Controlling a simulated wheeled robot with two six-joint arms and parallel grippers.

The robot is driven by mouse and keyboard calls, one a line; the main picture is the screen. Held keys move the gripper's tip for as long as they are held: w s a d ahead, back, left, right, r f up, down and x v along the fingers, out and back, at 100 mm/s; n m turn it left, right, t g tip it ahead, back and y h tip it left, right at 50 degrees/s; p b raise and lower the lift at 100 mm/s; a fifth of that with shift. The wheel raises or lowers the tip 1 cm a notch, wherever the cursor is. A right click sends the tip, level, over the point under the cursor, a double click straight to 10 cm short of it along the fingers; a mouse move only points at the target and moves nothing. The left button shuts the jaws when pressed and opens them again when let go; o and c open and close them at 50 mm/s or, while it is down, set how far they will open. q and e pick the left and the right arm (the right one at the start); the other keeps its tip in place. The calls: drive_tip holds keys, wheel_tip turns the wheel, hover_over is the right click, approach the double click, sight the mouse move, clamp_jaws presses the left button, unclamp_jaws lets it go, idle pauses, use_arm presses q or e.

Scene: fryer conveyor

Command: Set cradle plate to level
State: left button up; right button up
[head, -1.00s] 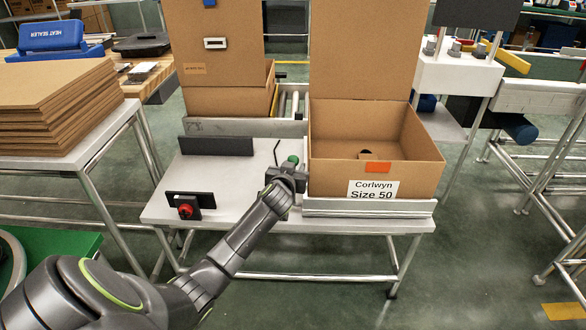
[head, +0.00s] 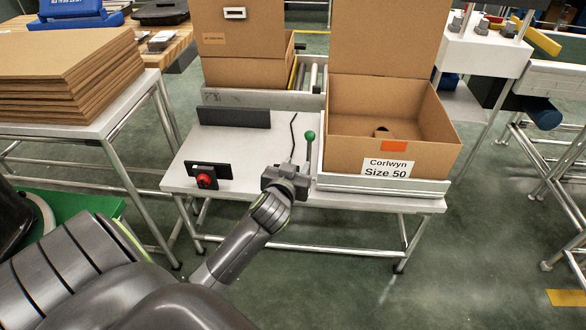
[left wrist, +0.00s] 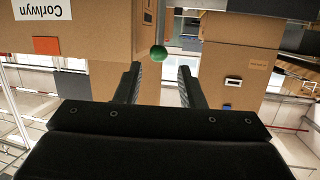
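The cradle plate (head: 400,188) is a pale metal plate at the right of the white bench. It carries the open cardboard box (head: 345,155) labelled Corlwyn Size 50 and looks about flat. A lever with a green knob (head: 310,135) stands upright at the plate's left side. My left gripper (head: 297,174) is just left of and below the knob, near the lever's stem. In the left wrist view its two fingers (left wrist: 157,85) are spread, with the green knob (left wrist: 158,53) seen between and beyond their tips. I cannot tell whether they touch the stem. My right gripper is out of view.
A red button (head: 205,180) on a black bracket stands at the bench's front left. A dark upright plate (head: 234,117) is behind it. Another box (head: 245,70) stands on rollers behind. Flat cardboard sheets (head: 70,70) are stacked on the left table. The bench's middle is clear.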

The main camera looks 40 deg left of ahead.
use_arm(q)
drive_tip(key=shift+v, duration=1.15)
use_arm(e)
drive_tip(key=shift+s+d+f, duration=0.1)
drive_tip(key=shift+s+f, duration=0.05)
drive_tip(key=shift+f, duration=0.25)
use_arm(q)
drive_tip(key=shift+f, duration=0.1)
